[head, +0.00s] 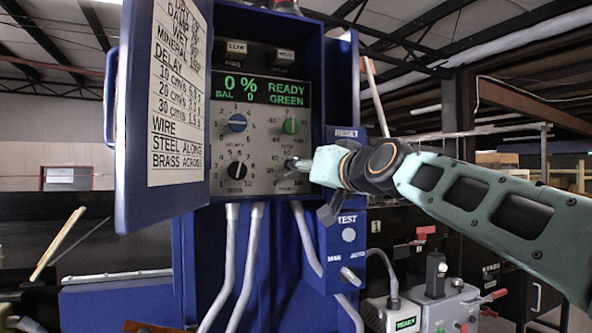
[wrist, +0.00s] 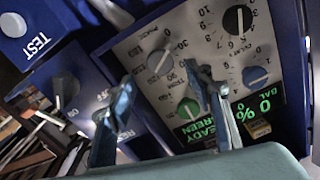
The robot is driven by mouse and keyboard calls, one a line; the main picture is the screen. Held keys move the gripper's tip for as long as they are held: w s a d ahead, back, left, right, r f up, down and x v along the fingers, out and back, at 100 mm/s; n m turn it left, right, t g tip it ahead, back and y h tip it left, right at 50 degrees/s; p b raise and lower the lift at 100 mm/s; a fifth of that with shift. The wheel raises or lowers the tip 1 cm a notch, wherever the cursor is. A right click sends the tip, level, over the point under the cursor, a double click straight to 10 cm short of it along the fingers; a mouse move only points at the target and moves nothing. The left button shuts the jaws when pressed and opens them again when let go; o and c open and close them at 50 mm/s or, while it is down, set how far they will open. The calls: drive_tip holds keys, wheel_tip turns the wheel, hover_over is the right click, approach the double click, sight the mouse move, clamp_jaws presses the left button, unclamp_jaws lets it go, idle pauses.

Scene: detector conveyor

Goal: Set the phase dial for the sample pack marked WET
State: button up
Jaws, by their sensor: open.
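The control panel (head: 262,150) sits inside an open blue cabinet. The grey phase dial (wrist: 158,62) is at its lower right in the head view, with a degree scale and a blurred label; its exact setting is hard to read. My gripper (head: 300,165) is at this dial and partly hides it. In the wrist view my gripper (wrist: 162,80) is open, its fingertips on either side of the dial; contact cannot be told. The door chart (head: 180,85) lists DRY, DAMP, WET and MINERAL, with unclear values. No sample pack marked WET is identifiable.
A green dial (head: 291,126), blue dial (head: 238,122) and black dial (head: 237,169) are close by. The display (head: 262,90) reads 0 %, BAL 0, READY, GREEN. A TEST box (head: 345,240) with a MAN/AUTO switch is below right. The open door (head: 130,120) stands left.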

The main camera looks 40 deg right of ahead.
drive_tip(key=shift+p+x, duration=0.5)
drive_tip(key=shift+x, duration=2.25)
drive_tip(key=c, duration=1.2)
